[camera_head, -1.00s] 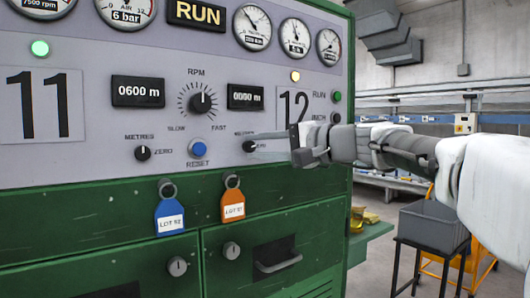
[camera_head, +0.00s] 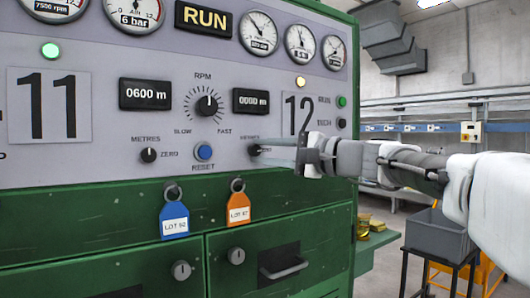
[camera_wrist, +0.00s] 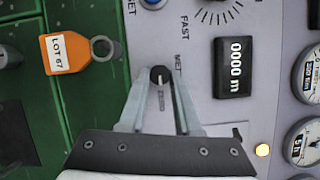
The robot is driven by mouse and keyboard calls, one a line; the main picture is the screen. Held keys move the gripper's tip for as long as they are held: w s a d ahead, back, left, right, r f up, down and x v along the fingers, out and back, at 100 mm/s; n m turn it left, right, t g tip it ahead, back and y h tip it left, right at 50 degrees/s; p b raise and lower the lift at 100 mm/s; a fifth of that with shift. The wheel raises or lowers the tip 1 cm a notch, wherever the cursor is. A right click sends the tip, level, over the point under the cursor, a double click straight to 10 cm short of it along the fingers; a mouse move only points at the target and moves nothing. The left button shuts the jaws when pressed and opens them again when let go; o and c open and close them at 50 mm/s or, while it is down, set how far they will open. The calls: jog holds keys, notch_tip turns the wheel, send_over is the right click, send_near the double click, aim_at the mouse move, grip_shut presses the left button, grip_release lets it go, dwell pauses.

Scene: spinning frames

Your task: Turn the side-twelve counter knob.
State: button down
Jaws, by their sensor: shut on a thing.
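The side-twelve counter knob (camera_head: 254,150) is a small black knob under the right-hand 0000 m display (camera_head: 250,101), left of the big 12. In the wrist view the knob (camera_wrist: 160,73) sits between the two fingertips, and a pale mark on it faces the ZERO label. My gripper (camera_head: 263,151) reaches in from the right with its grey fingers at the panel. It is shut on the knob, as the wrist view of the gripper (camera_wrist: 161,80) also shows. The fingers partly cover the labels around it.
The blue RESET button (camera_head: 203,152) and the other METRES knob (camera_head: 148,155) lie to the left. The RPM dial (camera_head: 206,105) is above. Orange LOT 67 tag (camera_head: 238,208) and blue tag (camera_head: 174,220) hang below. A grey bin (camera_head: 436,234) stands at right.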

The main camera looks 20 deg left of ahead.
jog(key=c, duration=0.6)
grip_release()
jog(key=v, duration=1.7)
jog(key=shift+d, duration=0.2)
jog(key=shift+s+f, duration=0.1)
jog(key=shift+s, duration=0.05)
